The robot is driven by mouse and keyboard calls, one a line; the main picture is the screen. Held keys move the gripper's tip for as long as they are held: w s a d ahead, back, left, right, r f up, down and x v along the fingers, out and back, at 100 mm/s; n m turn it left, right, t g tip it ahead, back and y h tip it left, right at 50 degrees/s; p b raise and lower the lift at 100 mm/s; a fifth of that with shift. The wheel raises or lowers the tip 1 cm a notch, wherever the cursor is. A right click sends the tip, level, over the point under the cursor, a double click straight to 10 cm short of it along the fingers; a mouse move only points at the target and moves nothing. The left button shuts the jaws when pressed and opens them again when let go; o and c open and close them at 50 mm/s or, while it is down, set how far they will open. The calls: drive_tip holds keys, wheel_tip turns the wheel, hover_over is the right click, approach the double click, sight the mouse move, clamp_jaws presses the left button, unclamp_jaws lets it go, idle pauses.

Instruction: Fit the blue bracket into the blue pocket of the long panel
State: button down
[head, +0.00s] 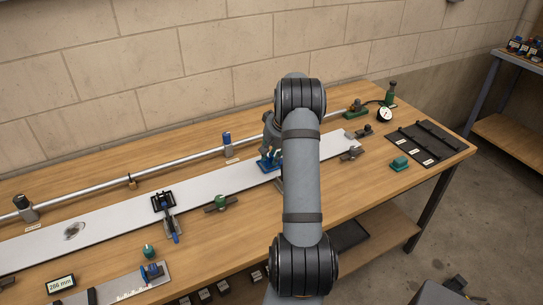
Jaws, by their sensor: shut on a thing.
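The long panel (110,220) is a pale strip running diagonally along the wooden workbench. My arm reaches over the bench, and my gripper (271,150) points down over the panel's right part, partly hidden behind my arm. It is shut on the blue bracket (269,164), which shows as a small blue shape at the fingertips, at the panel. The blue pocket cannot be made out apart from the blue bracket here. Whether the bracket is seated or just above the panel cannot be told.
A metal tube (105,186) runs behind the panel. A black frame with a blue-handled clamp (166,212) sits on the panel to the left.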

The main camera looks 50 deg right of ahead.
drive_tip(key=shift+f, duration=0.3)
drive_tip(key=shift+f, duration=0.2)
drive_tip(key=c, duration=1.4)
unclamp_jaws()
drive_tip(key=shift+c, duration=0.2)
drive_tip(key=shift+r, duration=0.1)
drive_tip(key=shift+r, duration=0.25)
drive_tip(key=v, duration=1.1)
drive_tip(key=shift+s+a+r, duration=0.15)
drive_tip(key=shift+s+r, duration=0.05)
drive_tip(key=shift+r, duration=0.1)
drive_tip(key=shift+w, duration=0.1)
